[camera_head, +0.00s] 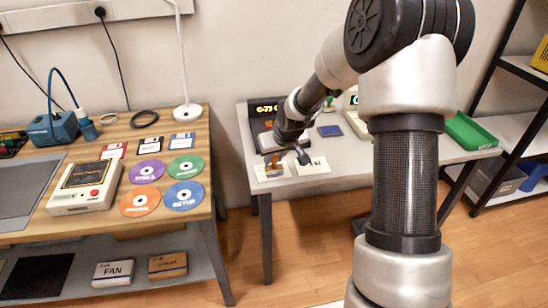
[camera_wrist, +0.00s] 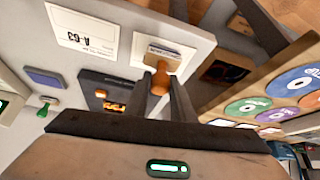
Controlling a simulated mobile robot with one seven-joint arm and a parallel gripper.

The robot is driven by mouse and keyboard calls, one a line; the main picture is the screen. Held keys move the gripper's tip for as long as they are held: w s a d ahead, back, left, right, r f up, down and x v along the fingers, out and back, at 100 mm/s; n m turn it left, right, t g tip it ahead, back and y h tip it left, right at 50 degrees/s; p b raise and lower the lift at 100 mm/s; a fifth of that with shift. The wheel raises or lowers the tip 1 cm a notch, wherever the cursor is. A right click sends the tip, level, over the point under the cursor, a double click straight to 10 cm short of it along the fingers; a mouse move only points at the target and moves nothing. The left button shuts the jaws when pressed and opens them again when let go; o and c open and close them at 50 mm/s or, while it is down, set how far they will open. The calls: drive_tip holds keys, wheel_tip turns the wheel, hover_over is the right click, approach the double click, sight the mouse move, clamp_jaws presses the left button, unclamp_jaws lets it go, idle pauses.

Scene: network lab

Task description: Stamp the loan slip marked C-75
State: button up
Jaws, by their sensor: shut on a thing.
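My gripper (camera_wrist: 166,88) is shut on a stamp with an orange-brown handle (camera_wrist: 158,82); in the head view the handle (camera_head: 272,159) shows below the wrist. The stamp is over the left loan slip (camera_head: 270,174), which also shows in the wrist view (camera_wrist: 148,44). I cannot tell whether the stamp touches the paper, and the slip's mark is not readable. The other loan slip (camera_head: 313,167) lies to its right; in the wrist view this slip (camera_wrist: 85,33) reads A-63. A dark device (camera_head: 263,122) behind them has an orange display that appears to read C-75.
A blue pad (camera_head: 329,131) and a green-handled item (camera_wrist: 43,110) are behind the slips. A green tray (camera_head: 470,132) is at the table's right. A side bench (camera_head: 108,228) with discs and floppies stands left, across a gap. Shelves (camera_head: 520,72) stand right.

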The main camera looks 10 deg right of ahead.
drive_tip(key=shift+r+p, duration=1.75)
drive_tip(key=shift+r, duration=1.05)
